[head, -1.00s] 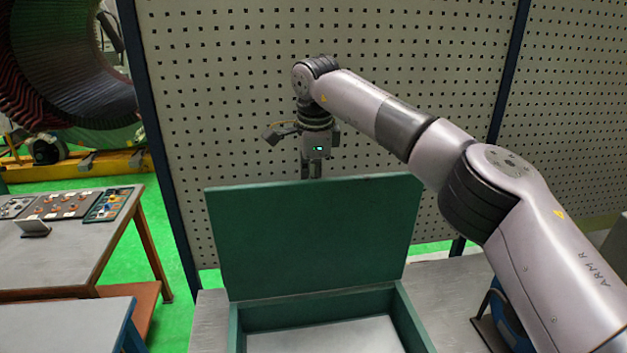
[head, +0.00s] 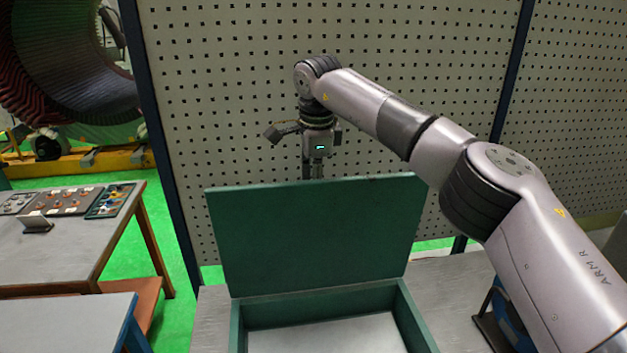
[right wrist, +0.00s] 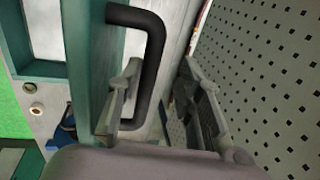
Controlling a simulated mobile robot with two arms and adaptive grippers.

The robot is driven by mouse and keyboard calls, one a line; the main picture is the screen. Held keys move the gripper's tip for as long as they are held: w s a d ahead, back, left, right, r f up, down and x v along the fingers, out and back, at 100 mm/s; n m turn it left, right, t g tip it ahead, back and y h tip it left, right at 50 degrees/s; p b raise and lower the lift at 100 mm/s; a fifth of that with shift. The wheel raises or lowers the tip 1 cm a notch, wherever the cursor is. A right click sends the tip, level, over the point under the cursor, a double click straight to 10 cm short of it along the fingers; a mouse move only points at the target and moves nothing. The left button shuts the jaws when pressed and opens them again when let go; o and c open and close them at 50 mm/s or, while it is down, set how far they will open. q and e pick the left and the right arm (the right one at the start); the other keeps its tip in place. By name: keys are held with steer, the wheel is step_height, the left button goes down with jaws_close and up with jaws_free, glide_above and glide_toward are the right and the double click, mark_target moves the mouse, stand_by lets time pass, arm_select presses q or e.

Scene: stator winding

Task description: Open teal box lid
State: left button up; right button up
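The teal box (head: 237,325) stands on a grey bench in the head view. Its lid (head: 315,235) is raised, standing up at the back edge and leaning slightly back, and the inside shows. My right gripper (head: 314,172) points down behind the lid's top edge, its fingertips partly hidden. In the right wrist view, a black handle (right wrist: 154,65) sticks out from the lid (right wrist: 85,70). My right gripper (right wrist: 165,100) is open around the handle's bar: one finger is between lid and bar, the other apart on the far side. My left gripper is not in view.
A perforated panel (head: 240,90) stands close behind my right gripper. My right arm reaches over the right side of the bench (head: 450,290). A table (head: 75,245) with parts trays (head: 65,202) stands at the left. The box floor (head: 330,335) looks clear.

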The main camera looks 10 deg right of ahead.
step_height(320, 180, up, 12)
steer(key=s, duration=0.2)
steer(key=shift+f, duration=0.2)
steer(key=shift+s+f, duration=0.1)
steer(key=shift+s, duration=0.1)
